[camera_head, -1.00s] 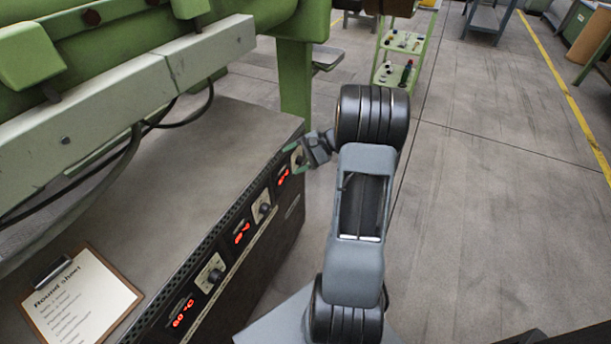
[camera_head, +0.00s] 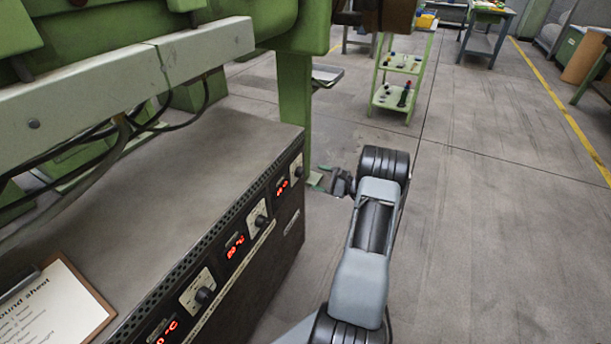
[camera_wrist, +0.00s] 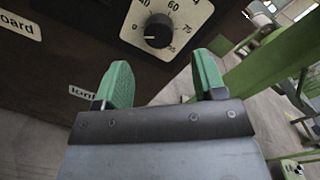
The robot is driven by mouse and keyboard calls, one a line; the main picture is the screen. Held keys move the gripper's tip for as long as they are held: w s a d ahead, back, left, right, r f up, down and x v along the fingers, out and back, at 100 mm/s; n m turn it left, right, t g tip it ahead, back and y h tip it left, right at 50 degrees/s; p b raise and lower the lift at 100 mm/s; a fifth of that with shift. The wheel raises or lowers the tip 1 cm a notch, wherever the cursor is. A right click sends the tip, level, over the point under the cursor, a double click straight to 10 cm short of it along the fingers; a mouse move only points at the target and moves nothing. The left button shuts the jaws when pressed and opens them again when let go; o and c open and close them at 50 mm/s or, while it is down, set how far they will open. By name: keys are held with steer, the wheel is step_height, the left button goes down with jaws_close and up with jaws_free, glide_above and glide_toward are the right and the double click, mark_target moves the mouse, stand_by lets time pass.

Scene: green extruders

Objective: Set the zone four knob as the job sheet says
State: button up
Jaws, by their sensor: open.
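Along the front of the machine cabinet (camera_head: 225,142) runs a row of black knobs on pale dials, with red displays between them. In the head view I see a near knob (camera_head: 205,295), a middle knob (camera_head: 261,221) and a far knob (camera_head: 298,172). In the wrist view a black knob (camera_wrist: 158,31) sits on a white dial plate with printed numbers; its zone number is not visible. My gripper (camera_wrist: 163,80) has green fingers, open and empty, apart from this knob and below it in the picture. In the head view my gripper (camera_head: 318,180) is beside the cabinet's far end.
A clipboard sheet (camera_head: 45,310) lies on the cabinet top at lower left, partly cut off. A green post (camera_head: 293,105) stands at the cabinet's far corner. A green trolley (camera_head: 400,80) stands farther back. The floor to the right is clear.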

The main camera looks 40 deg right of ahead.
mark_target(303, 173)
steer(key=shift+b+x, duration=0.3)
steer(key=shift+x, duration=2.75)
steer(key=c, duration=0.9)
